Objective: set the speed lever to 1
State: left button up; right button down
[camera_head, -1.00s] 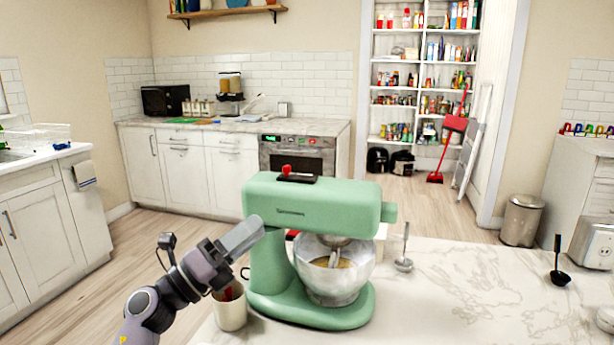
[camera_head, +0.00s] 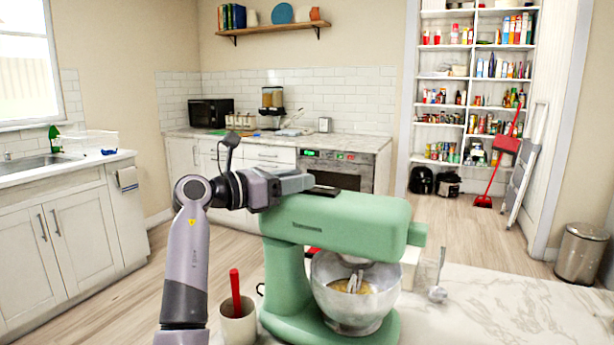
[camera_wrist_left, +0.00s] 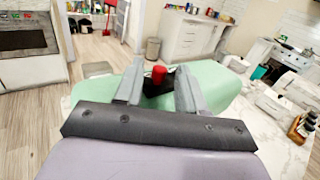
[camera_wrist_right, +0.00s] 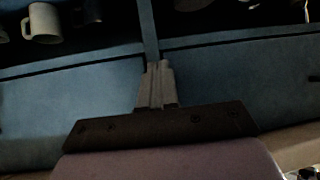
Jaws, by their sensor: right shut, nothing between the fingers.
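The green stand mixer (camera_head: 340,218) stands on the marble counter, with its steel bowl under the head. The speed lever's red knob (camera_wrist_left: 158,75) rises from a dark base on top of the mixer; the base (camera_head: 322,191) shows in the head view, where my left gripper hides the knob. My left gripper (camera_head: 306,182) is at the top of the mixer. In the left wrist view its fingers (camera_wrist_left: 159,72) are open, one on each side of the knob, with gaps. The lever's markings cannot be read. My right gripper (camera_wrist_right: 158,66) is shut and empty, seen only in its wrist view.
A white cup (camera_head: 238,325) with a red-handled tool stands left of the mixer. In the dark right wrist view, blue-grey panels (camera_wrist_right: 80,85) lie ahead, with a mug (camera_wrist_right: 42,22) above.

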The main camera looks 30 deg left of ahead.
pick_arm(q)
jog(key=shift+x, duration=1.35)
grip_shut()
